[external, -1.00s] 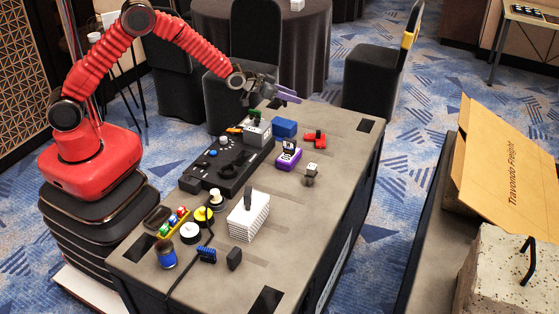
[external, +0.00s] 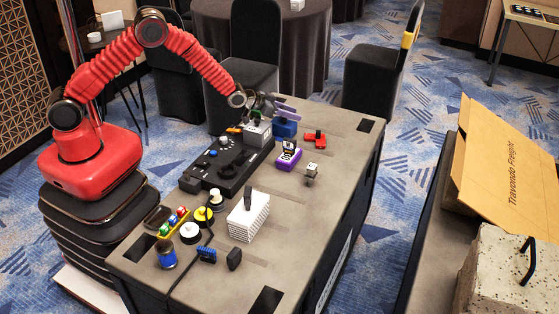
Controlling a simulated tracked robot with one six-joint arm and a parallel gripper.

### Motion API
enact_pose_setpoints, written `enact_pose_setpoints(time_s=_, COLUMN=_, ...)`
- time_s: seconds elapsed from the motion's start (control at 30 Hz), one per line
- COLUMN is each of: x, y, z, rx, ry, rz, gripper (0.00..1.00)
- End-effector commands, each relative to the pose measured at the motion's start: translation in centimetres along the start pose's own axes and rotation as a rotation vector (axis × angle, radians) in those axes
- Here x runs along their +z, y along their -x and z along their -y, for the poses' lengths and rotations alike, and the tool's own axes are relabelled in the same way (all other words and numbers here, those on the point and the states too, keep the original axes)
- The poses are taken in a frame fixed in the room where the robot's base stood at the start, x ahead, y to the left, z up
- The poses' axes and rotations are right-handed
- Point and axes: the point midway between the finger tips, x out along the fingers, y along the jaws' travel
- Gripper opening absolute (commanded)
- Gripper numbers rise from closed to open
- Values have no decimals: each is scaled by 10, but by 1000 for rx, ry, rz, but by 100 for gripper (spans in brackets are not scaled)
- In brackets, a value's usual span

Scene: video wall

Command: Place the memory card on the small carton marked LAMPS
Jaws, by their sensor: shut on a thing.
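My gripper (external: 286,110), with purple-grey fingers, is at the far end of the table, just above or at a small blue box (external: 285,129). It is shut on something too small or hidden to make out. I cannot pick out the memory card; it may be between the fingers. No LAMPS marking is legible, so I cannot tell which box is that carton. A pale grey box (external: 257,133) stands to the left of the blue box, with small green and orange items by its top. I cannot tell whether the gripper touches the blue box.
A black control panel (external: 228,165) lies along the table's left side. A purple item (external: 288,155), a red piece (external: 315,140) and a small grey item (external: 311,172) stand to the right. A white stack (external: 248,217) is nearer. The table's right side (external: 330,205) is mostly clear.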

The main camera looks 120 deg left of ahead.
Motion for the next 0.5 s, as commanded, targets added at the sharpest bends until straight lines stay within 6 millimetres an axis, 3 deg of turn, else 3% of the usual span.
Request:
enact_pose_setpoints(time_s=0.37, x=2, y=-1, z=0, rx=0, ry=0, rz=0, gripper=16)
enact_pose_setpoints(time_s=0.4, x=2, y=-1, z=0, rx=0, ry=0, rz=-1, gripper=40)
enact_pose_setpoints(time_s=0.5, x=2, y=-1, z=0, rx=0, ry=0, rz=0, gripper=47)
